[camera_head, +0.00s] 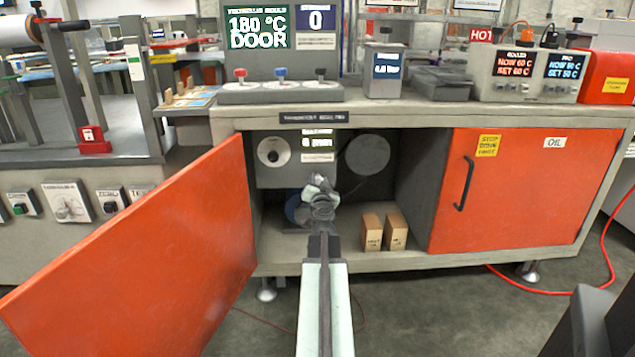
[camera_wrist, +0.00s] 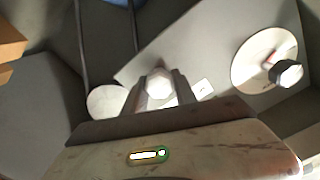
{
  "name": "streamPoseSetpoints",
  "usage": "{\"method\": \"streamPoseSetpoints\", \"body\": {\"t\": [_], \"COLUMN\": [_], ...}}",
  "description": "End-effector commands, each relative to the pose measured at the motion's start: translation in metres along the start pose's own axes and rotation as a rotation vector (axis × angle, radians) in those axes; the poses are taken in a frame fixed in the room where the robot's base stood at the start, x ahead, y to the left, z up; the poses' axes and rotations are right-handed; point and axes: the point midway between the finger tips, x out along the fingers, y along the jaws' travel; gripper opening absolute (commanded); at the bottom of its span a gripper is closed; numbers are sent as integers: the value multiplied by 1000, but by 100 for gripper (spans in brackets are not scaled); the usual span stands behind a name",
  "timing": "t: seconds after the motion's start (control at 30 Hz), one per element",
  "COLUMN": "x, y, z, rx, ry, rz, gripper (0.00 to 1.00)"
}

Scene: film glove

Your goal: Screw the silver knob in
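The silver knob (camera_wrist: 158,84) is between the two fingers of my gripper (camera_wrist: 159,82) in the wrist view. The fingers flank it closely on both sides; I cannot tell whether they touch it. In the head view my gripper (camera_head: 318,184) reaches into the open cabinet bay, in front of the lower right part of a light grey panel (camera_head: 265,176). The knob is hard to separate from my gripper there. How deep the knob sits is hidden.
A white round dial with a dark centre (camera_head: 273,151) is on the panel's upper left; it also shows in the wrist view (camera_wrist: 264,60). An open orange door (camera_head: 140,250) stands left. Two small boxes (camera_head: 384,232) sit right on the bay floor. The right orange door (camera_head: 525,190) is shut.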

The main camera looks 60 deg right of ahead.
Motion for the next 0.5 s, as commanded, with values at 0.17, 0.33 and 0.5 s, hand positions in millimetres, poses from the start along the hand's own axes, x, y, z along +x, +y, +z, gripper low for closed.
{"method": "streamPoseSetpoints", "body": {"t": [0.17,0.33,0.5], "x": [0,0,0], "y": [-1,-1,-1], "z": [0,0,1], "rx": [1,30,110], "ry": [-1,-1,-1], "rz": [-1,-2,-2], "gripper": [0,0,0]}}
